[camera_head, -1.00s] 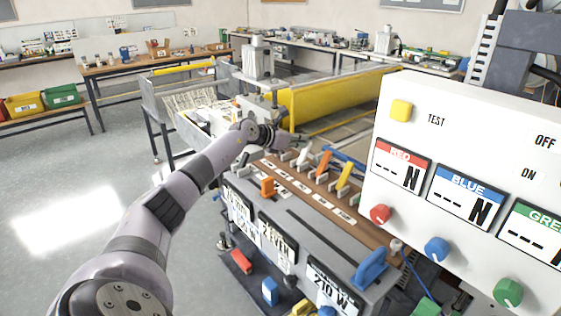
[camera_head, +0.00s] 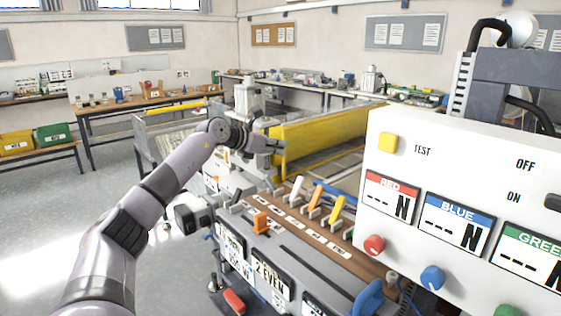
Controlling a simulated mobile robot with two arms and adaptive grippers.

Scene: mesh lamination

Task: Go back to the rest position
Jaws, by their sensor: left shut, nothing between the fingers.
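My left gripper (camera_head: 276,146) is at the end of the grey arm that comes in from the lower left. It is shut and empty, raised in front of the yellow guard of the lamination machine (camera_head: 318,139). It is above and behind the row of levers (camera_head: 316,200) and appears apart from them. My right gripper is not in view.
A white control panel (camera_head: 440,165) with red, blue and green knobs stands close on the right. The machine's front panel with an orange lever (camera_head: 261,222) lies below the arm. Workbenches (camera_head: 140,103) line the back. Open grey floor (camera_head: 60,205) is on the left.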

